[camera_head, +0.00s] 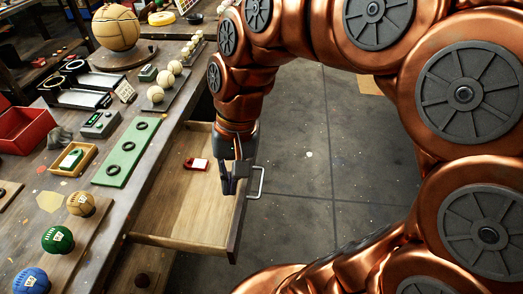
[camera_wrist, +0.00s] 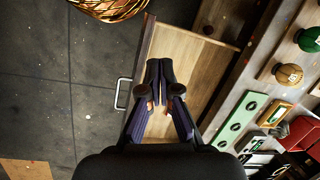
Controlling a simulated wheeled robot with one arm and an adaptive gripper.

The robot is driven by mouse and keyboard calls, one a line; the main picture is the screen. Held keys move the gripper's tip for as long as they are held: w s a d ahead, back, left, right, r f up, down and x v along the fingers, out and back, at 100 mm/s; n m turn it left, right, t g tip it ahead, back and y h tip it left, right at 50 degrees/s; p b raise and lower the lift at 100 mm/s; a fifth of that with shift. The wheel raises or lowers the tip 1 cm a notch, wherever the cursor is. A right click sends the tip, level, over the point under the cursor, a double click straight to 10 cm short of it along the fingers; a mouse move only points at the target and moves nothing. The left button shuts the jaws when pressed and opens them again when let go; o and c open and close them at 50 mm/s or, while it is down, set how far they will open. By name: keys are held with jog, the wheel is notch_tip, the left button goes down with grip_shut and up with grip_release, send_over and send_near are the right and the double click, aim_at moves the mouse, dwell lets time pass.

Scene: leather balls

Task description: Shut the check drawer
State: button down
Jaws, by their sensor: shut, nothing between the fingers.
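The wooden drawer (camera_head: 178,225) is pulled out from the workbench in the head view; it also shows in the wrist view (camera_wrist: 180,55). Its front panel (camera_head: 237,222) carries a metal bar handle (camera_head: 261,182) on the outside, which shows in the wrist view (camera_wrist: 119,93) too. A small red item with a white label (camera_head: 196,164) lies in the drawer. My gripper (camera_head: 228,190) is shut and empty. It points down over the drawer near the front panel, on the inner side from the handle. Whether it touches the panel I cannot tell.
The workbench (camera_head: 75,180) on the left bears several balls, a green strip with rings (camera_head: 127,150), a red box (camera_head: 27,128) and a large ball (camera_head: 117,27) on a round stand. Grey floor (camera_head: 310,155) lies open right of the drawer.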

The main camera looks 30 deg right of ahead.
jog(key=w+d+f+m+t+y+b, duration=0.2)
jog(key=w+d+f+m+b, duration=0.3)
jog(key=w, duration=0.4)
jog(key=w+d+f+m+t+y+b, duration=0.1)
jog(key=w+d+f+m+y+b, duration=0.1)
jog(key=w+d+m+b, duration=0.5)
jog(key=w+d+f+m+t+b, duration=0.1)
jog(key=d+f+m+t+b, duration=0.15)
jog(key=d+f+m, duration=0.6)
jog(key=w+d+f+m+t+b, duration=0.2)
jog(key=d+f+b, duration=0.2)
jog(key=d, duration=1)
jog(key=w+a+f+b, duration=0.3)
jog(key=w+a+f, duration=0.3)
jog(key=a, duration=0.3)
jog(key=shift+w+f+y, duration=0.2)
jog(key=shift+w+y, duration=0.1)
jog(key=shift+w, duration=0.25)
jog(key=shift+n, duration=0.25)
